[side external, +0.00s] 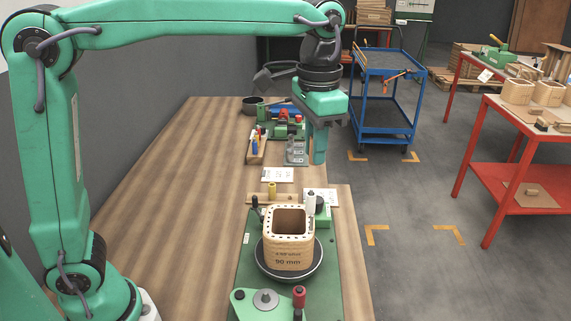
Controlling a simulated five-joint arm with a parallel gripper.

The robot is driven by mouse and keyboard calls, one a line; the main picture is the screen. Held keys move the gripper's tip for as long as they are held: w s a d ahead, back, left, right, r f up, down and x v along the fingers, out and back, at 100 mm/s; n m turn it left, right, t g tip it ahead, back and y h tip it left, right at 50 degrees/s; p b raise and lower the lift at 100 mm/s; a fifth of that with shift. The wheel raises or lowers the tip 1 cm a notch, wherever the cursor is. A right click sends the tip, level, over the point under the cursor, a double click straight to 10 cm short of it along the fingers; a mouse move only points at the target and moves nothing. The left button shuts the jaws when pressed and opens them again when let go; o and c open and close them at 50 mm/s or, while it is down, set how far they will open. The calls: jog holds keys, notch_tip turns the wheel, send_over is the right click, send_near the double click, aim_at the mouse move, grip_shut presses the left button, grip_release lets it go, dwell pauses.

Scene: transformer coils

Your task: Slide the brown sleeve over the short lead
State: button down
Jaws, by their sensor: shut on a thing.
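My gripper (318,152) points down above the far part of the bench, beyond the winding fixture. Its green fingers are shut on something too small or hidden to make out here. The square tan coil form (289,254), with dark printing on its front and holes along its rim, sits upright on a dark round plate (262,273) on the green fixture (244,268). My gripper is apart from the coil form, behind it and slightly right. I cannot make out the brown sleeve or the short lead in this view.
A yellow spool (271,189), a white cylinder (311,203) and a black-topped post (255,203) stand behind the coil form. A red-knobbed handle (299,297) is in front. Papers (277,174), a pen box (257,148) and green tooling (289,127) lie farther back. Bench left is clear.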

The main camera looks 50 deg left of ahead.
jog(key=shift+s+d+f, duration=0.1)
jog(key=shift+f, duration=2.45)
jog(key=shift+f, duration=0.1)
jog(key=shift+f, duration=2.75)
jog(key=shift+f, duration=2.2)
jog(key=c, duration=0.9)
grip_release()
jog(key=shift+o, duration=0.2)
jog(key=shift+r, duration=0.2)
